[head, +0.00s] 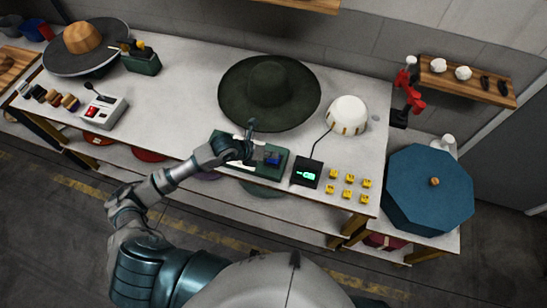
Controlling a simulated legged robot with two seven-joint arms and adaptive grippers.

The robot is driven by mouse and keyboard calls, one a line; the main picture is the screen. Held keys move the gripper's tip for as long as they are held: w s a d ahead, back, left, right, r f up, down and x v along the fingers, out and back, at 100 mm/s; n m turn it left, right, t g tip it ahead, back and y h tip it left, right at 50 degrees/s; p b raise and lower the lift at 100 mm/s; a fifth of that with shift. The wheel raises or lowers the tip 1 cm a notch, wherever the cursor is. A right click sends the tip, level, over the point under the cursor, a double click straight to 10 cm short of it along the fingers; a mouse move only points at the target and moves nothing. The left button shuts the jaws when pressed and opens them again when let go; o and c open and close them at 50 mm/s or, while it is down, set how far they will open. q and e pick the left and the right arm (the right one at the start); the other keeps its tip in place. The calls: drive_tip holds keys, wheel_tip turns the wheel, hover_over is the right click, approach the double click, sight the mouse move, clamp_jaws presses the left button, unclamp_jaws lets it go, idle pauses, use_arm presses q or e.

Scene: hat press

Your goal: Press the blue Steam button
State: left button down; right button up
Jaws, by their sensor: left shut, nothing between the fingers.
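A green control box (262,171) lies at the front edge of the white worktable, with a blue button (273,158) on its top, right of centre. This looks like the Steam button, but its lettering is too small to read. My left gripper (250,143) is over the box, just left of the blue button. It is shut and empty. Its hand hides part of the box. I cannot tell whether it touches the box; a small gap to the button seems to show. My right gripper is out of view.
A wide dark hat (268,85) lies behind the box. A black device with a green display (307,172) stands right of it, wired to a white dome (347,115). Several yellow pieces (349,178) lie further right. A grey box with a red switch (104,111) stands left.

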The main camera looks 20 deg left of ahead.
sight(272, 159)
use_arm(q)
drive_tip(key=shift+f+b, duration=0.35)
drive_tip(key=shift+f, duration=0.2)
idle(0.4)
drive_tip(key=shift+r, duration=0.1)
drive_tip(key=shift+r+p, duration=0.7)
drive_tip(key=shift+r, duration=0.15)
drive_tip(key=shift+r+p, duration=1.9)
drive_tip(key=shift+r, duration=0.65)
